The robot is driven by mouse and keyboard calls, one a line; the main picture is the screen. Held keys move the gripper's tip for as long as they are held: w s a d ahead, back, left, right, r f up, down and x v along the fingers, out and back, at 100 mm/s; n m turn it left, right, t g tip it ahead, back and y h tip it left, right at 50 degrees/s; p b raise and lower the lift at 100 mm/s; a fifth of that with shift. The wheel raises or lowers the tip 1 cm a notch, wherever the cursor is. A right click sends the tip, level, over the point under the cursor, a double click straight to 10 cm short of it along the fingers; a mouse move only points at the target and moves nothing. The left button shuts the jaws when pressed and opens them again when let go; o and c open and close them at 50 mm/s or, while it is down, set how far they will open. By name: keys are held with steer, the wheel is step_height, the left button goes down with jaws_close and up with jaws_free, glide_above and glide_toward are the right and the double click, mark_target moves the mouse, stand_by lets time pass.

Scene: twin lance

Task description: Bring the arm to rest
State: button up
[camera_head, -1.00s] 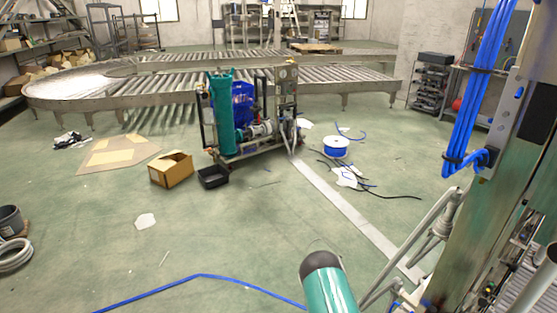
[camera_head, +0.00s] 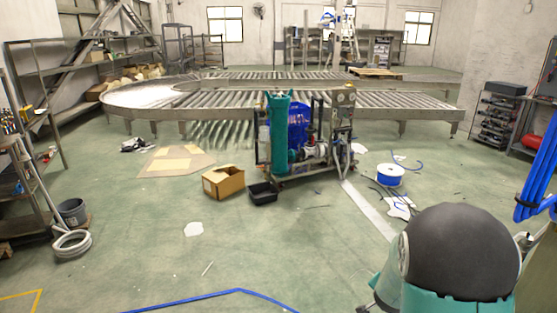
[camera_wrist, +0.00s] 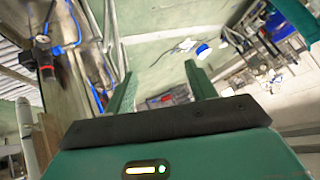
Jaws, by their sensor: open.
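My gripper (camera_wrist: 160,85) shows in the wrist view, with its two teal fingers wide apart and nothing between them. A teal and dark grey rounded part of my own arm (camera_head: 460,255) fills the lower right of the head view. My gripper cannot be made out in the head view.
A pump skid with a teal tank (camera_head: 278,135) stands mid-floor before a roller conveyor (camera_head: 400,103). Nearby are an open cardboard box (camera_head: 223,183), a black bin (camera_head: 263,193) and a blue cable spool (camera_head: 390,175). A post with blue hoses (camera_head: 540,180) is close at right. The near left floor is mostly clear.

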steer(key=s+a+r+n+y, duration=0.25)
steer(key=s+a+r, duration=0.25)
steer(key=a+r, duration=0.3)
steer(key=s+a+r+n+y, duration=0.2)
steer(key=s+a+r+n, duration=0.25)
steer(key=r, duration=0.55)
steer(key=s+a+r+n+g, duration=0.1)
steer(key=s+a+r+n, duration=0.1)
steer(key=s, duration=0.6)
steer(key=s+a+r+n+g, duration=0.1)
steer(key=s+r, duration=0.3)
steer(key=s, duration=0.5)
steer(key=shift+a+n, duration=0.5)
steer(key=shift+a, duration=0.2)
steer(key=shift+s, duration=0.1)
steer(key=c, duration=0.4)
steer(key=shift+c, duration=0.2)
steer(key=shift+d, duration=0.15)
